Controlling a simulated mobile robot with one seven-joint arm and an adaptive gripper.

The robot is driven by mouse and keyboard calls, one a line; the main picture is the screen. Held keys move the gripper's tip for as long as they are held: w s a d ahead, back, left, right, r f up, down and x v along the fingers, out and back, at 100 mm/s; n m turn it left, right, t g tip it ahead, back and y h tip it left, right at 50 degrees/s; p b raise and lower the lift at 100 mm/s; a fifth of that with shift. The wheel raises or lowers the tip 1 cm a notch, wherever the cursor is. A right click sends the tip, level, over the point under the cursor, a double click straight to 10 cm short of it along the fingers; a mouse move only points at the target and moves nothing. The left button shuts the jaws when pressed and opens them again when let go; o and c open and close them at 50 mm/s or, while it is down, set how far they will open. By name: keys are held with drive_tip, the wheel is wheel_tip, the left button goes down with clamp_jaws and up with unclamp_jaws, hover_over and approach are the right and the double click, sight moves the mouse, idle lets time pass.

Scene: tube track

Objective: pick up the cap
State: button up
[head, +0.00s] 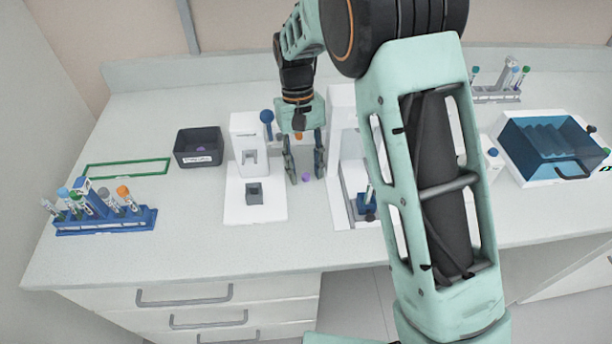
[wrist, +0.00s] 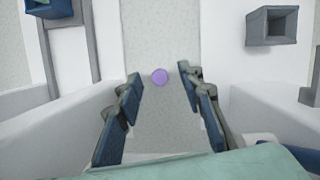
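A small purple cap (wrist: 160,77) lies on the bare counter between two white devices. It shows in the head view as a small purple dot (head: 306,177) between the gripper's fingers. My gripper (head: 305,176) points down over that gap, with its fingers spread. In the wrist view the open fingers (wrist: 161,79) stand left and right of the cap, apart from it, with nothing held. I cannot tell the exact height of the fingertips above the counter.
White devices stand close on the left (head: 251,150) and right (head: 342,140) of my gripper. A dark bin (head: 198,158), a blue tube rack (head: 105,224) and a green frame (head: 127,168) are further left. A blue-lidded box (head: 550,145) stands right.

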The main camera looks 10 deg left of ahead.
drive_tip(key=c, duration=0.8)
drive_tip(key=shift+o, duration=0.2)
drive_tip(key=shift+r, duration=0.1)
